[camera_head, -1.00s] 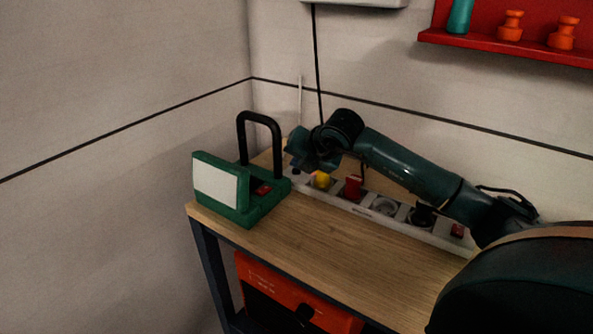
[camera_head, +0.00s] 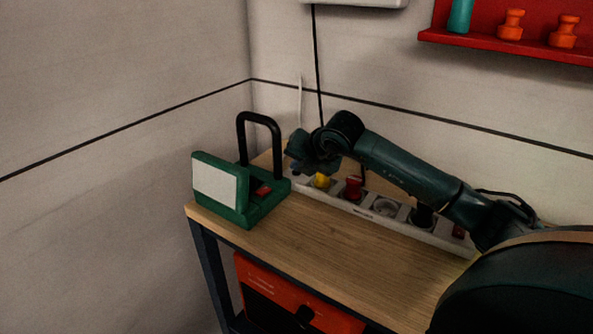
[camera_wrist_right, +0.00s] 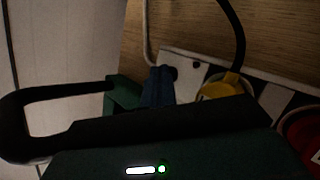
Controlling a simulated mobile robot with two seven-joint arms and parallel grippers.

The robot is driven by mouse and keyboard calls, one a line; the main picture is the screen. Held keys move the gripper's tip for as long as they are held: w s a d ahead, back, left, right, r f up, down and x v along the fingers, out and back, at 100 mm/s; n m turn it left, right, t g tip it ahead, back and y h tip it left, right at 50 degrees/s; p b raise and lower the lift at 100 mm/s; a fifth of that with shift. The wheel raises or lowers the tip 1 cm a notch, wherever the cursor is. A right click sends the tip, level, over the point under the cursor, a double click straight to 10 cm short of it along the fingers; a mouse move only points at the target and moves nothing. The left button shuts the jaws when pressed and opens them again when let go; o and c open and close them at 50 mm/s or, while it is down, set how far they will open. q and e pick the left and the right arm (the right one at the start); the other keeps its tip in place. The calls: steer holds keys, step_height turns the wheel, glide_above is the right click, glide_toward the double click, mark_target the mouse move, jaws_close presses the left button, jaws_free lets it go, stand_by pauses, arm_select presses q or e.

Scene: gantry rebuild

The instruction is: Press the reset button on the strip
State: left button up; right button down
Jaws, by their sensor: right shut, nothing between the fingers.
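The white power strip (camera_head: 375,213) lies along the back of the wooden bench. In the head view, my right gripper (camera_head: 298,167) is over the strip's left end, pointing down, and covers part of it. In the right wrist view, the dark fingers (camera_wrist_right: 158,88) are shut and empty. A small dark round button (camera_wrist_right: 171,73) on the strip's end lies right beside the fingertips. I cannot tell whether they touch it. My left gripper is not in view.
The strip carries a yellow plug (camera_head: 321,181), a red plug (camera_head: 353,187) and a black plug (camera_head: 422,215). A green device (camera_head: 236,205) with a black handle stands left of the strip. The bench front (camera_head: 330,245) is clear. A red shelf (camera_head: 500,48) hangs on the wall.

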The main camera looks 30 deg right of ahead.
steer(key=shift+r+p, duration=0.3)
steer(key=shift+r, duration=0.4)
step_height(320, 180, up, 5)
steer(key=p, duration=0.2)
steer(key=shift+p, duration=0.3)
stand_by(0.6)
